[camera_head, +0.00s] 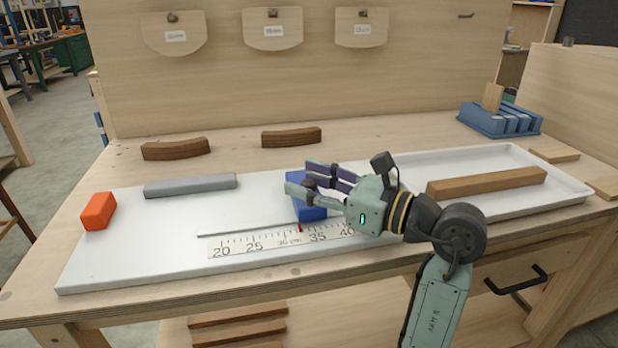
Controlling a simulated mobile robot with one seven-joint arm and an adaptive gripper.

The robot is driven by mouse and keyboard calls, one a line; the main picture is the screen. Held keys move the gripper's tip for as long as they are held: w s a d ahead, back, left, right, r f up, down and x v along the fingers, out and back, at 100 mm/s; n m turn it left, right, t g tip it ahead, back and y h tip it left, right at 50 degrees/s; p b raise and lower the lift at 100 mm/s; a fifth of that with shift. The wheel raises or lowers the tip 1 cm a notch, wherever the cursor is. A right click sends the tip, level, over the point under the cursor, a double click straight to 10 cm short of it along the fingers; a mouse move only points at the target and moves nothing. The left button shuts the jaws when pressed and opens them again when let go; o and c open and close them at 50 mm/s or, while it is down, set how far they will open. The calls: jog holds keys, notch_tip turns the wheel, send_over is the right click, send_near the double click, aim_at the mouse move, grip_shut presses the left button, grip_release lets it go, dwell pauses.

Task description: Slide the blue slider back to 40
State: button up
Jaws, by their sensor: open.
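The blue slider (313,213) sits on the white board above a printed scale (270,246) marked 20 to 40. Its red pointer (300,227) stands between the 30 and 35 marks, left of 40. A dark knob (309,184) shows on top of the slider. My gripper (300,177) comes in from the right, low over the slider. Its fingers are apart, one on the near side and one on the far side of the knob. The near finger hides part of the slider. I cannot tell whether either finger touches the knob.
An orange block (98,211) and a grey bar (190,185) lie on the white board (130,255) at left. A white tray (558,192) holds a wooden bar (487,183) at right. A blue rack (500,119) stands behind.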

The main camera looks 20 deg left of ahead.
jog(key=shift+a, duration=0.2)
jog(key=shift+c, duration=0.3)
grip_shut()
dwell(0.5)
